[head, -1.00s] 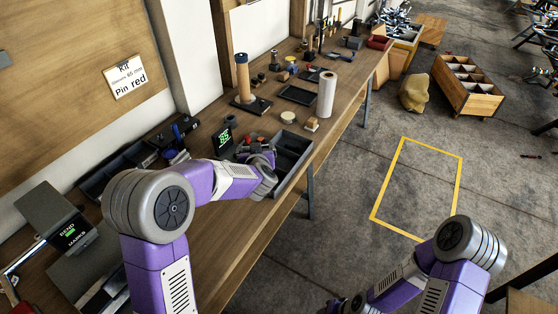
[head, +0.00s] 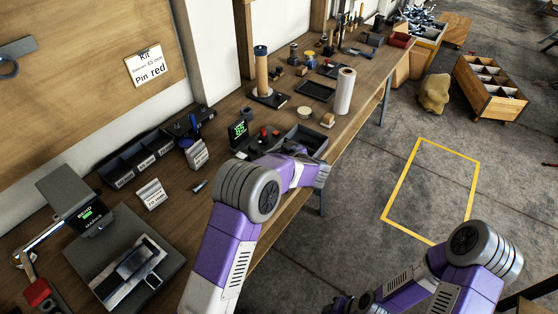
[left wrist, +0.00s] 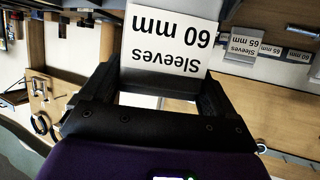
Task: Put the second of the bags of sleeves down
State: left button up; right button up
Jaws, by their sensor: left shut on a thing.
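In the left wrist view my left gripper (left wrist: 158,82) is shut on a bag of sleeves (left wrist: 170,45), whose white label reads upside down "Sleeves 60 mm". In the head view the left hand (head: 322,174) is beside the bench's front edge, and its fingers and the bag are hidden behind my wrist. Two other labelled bags stand on the bench: one (head: 151,194) in front of the black bins, another (head: 197,154) at their right end. A "Sleeves 65 mm" bag also shows in the left wrist view (left wrist: 240,44). My right gripper is not clearly visible.
Black labelled bins (head: 138,160) stand along the wall. A yellow floor outline (head: 400,181) is empty.

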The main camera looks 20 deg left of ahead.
pick_arm(q)
notch_tip(320, 180, down, 4)
jog(key=shift+b, duration=0.55)
jog(key=shift+r, duration=0.1)
jog(key=o, duration=0.9)
jog(key=shift+f, duration=0.2)
jog(key=shift+c, duration=0.2)
jog(key=shift+r, duration=0.2)
jog(key=p+v, duration=0.2)
jog(key=v, duration=1)
jog(key=shift+p, duration=0.3)
jog(key=shift+r, duration=0.2)
